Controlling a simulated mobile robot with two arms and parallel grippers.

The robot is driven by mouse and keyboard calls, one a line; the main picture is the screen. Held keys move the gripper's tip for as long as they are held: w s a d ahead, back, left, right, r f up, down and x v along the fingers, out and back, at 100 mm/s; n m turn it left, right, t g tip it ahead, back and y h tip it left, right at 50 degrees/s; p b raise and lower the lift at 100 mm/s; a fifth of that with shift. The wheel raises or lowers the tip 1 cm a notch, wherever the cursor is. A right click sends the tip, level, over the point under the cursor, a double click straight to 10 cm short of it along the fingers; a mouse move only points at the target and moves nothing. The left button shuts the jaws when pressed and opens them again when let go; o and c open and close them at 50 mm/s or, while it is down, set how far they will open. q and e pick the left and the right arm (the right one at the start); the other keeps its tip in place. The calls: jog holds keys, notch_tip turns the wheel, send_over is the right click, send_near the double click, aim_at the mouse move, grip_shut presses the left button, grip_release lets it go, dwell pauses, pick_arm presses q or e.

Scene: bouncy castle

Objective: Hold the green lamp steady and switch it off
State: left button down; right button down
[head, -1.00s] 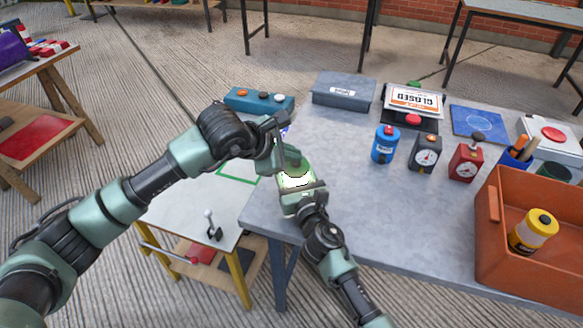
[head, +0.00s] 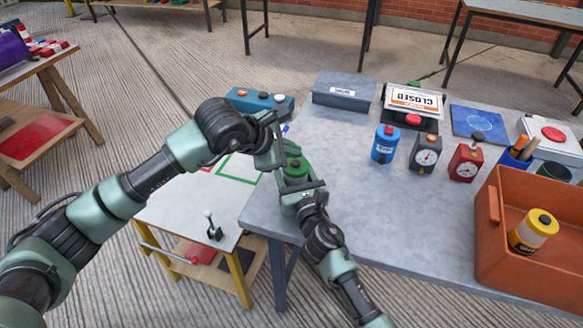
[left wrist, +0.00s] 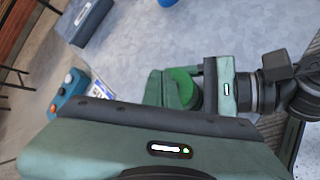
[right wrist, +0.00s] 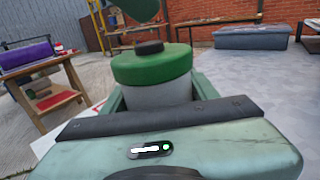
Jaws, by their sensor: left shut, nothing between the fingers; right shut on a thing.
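The green lamp (head: 294,167) stands upright at the near left corner of the grey table. It has a green cap with a black button on top and a pale body, seen in the right wrist view (right wrist: 152,68). It looks unlit. My right gripper (head: 299,190) is shut around the lamp's body. My left gripper (head: 277,150) is shut and empty, just beside and above the cap. It also shows above the button in the right wrist view (right wrist: 137,8), apart from it. In the left wrist view the green cap (left wrist: 184,88) is partly hidden.
A blue lamp (head: 385,147), a black dial timer (head: 426,155) and a red one (head: 467,162) stand to the right. An orange crate (head: 520,275) holds a yellow lamp (head: 535,230). The table's middle is clear. A low white table (head: 180,205) adjoins at left.

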aim_at(292, 164)
pick_arm(q)
jog(key=shift+r, duration=2.8)
pick_arm(e)
jog(key=shift+c, duration=1.8)
grip_release()
jog(key=v, duration=1.2)
